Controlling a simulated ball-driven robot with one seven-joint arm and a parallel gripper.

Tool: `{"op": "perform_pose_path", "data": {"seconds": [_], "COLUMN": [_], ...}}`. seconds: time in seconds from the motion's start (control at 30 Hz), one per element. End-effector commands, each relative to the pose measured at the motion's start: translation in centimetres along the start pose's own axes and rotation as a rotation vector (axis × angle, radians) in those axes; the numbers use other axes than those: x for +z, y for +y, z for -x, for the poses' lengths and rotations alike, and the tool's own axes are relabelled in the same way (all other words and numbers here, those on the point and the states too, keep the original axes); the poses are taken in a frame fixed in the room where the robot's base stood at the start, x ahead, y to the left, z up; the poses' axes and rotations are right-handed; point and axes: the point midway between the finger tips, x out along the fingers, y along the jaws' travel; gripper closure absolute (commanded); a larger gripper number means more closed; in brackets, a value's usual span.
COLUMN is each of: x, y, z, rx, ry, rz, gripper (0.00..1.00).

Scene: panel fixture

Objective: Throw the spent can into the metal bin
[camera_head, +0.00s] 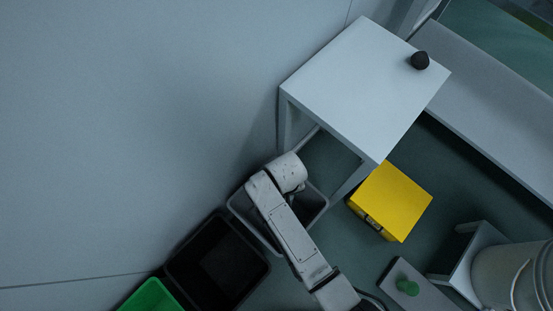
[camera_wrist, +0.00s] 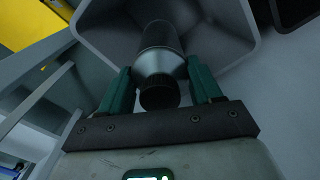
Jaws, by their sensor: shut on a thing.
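The spent can (camera_wrist: 160,42) is a dark cylinder with a silver shoulder and a black cap, seen in the wrist view. My gripper (camera_wrist: 160,72) is shut on it, with a green finger on each side near the capped end. The metal bin (camera_wrist: 228,28) is grey, and its open mouth lies behind the can in the wrist view. In the head view the grey bin (camera_head: 319,209) stands below my arm's end, partly covered by my arm. The can and my fingers cannot be made out in the head view.
A black bin (camera_head: 258,266) and a green bin (camera_head: 152,297) stand to the left of the grey one. A white table (camera_head: 350,85) bears a dark round object (camera_head: 420,60). A yellow box (camera_head: 392,200) is on the right. A wall fills the left.

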Motion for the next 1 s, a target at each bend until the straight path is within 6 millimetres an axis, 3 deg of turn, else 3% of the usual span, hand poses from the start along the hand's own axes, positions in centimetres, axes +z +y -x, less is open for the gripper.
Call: {"op": "perform_pose_path", "data": {"seconds": [0.43,0.87,0.9,1.0], "x": [0.0,0.0,0.0,0.0], "y": [0.0,0.1,0.1,0.1], "z": [-4.8,-5.4,-5.4,-5.4], "rx": [0.001,0.001,0.001,0.001], "ry": [0.000,0.000,0.000,0.000], "rz": [0.001,0.000,0.000,0.000], "gripper": [0.82,0.82,0.33,0.24]}}
